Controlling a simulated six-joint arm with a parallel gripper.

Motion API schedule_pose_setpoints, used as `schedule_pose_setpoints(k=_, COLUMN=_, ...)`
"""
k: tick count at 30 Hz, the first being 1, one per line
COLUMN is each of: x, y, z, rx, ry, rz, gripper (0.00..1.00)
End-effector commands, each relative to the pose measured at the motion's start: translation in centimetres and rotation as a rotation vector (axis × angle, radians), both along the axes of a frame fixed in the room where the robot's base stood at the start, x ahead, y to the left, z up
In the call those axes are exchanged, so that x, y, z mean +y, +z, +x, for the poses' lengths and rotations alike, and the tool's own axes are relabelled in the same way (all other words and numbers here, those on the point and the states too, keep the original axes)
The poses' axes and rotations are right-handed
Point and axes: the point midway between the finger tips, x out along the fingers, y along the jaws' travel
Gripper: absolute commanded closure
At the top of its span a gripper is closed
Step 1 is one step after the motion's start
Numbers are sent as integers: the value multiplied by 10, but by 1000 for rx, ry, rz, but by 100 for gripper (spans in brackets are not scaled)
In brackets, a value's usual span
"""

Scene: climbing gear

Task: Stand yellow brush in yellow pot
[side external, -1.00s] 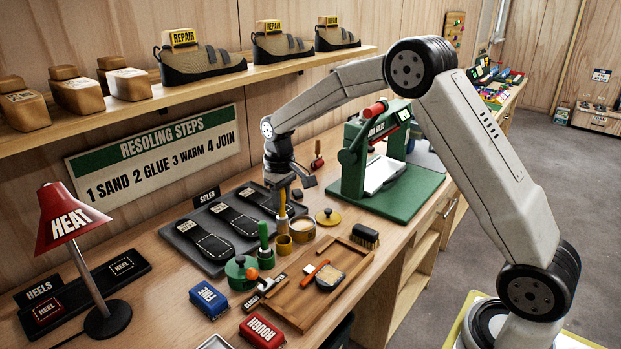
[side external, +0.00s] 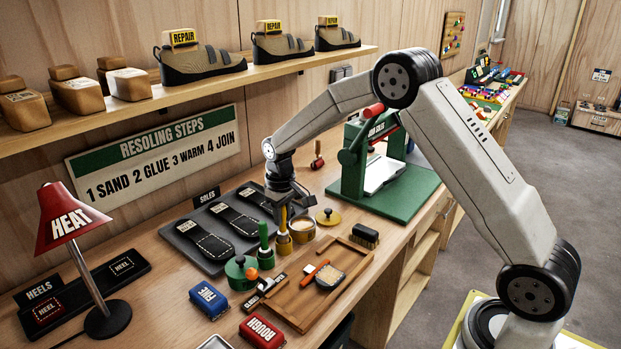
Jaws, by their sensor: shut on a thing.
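My gripper (side external: 281,206) is shut on the upper part of the yellow brush (side external: 283,222) and holds it upright. The small yellow pot (side external: 284,246) stands on the bench directly below it. The brush's lower end is at the pot's mouth; I cannot tell how far inside it is. A green-handled brush (side external: 263,236) stands upright just left of it.
A green round tin (side external: 241,273) with an orange knob is front left, and an open tan tub (side external: 302,230) is close on the right. A wooden tray (side external: 303,314) lies in front. The green press (side external: 352,172) stands at the back right.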

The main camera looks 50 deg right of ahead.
Motion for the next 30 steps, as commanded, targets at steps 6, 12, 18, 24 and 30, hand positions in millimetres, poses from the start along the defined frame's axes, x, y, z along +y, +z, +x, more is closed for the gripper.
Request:
schedule_pose_setpoints(k=6, x=0, y=-1, z=0, rx=0, ry=0, rz=0, gripper=100)
schedule_pose_setpoints(k=12, x=0, y=-1, z=0, rx=0, ry=0, rz=0, gripper=46)
schedule_pose_setpoints(k=18, x=0, y=-1, z=0, rx=0, ry=0, rz=0, gripper=27)
schedule_pose_setpoints(k=24, x=0, y=0, z=0, rx=0, ry=0, rz=0, gripper=27)
schedule_pose_setpoints(k=30, x=0, y=10, z=0, rx=-1, ry=0, rz=0, gripper=27)
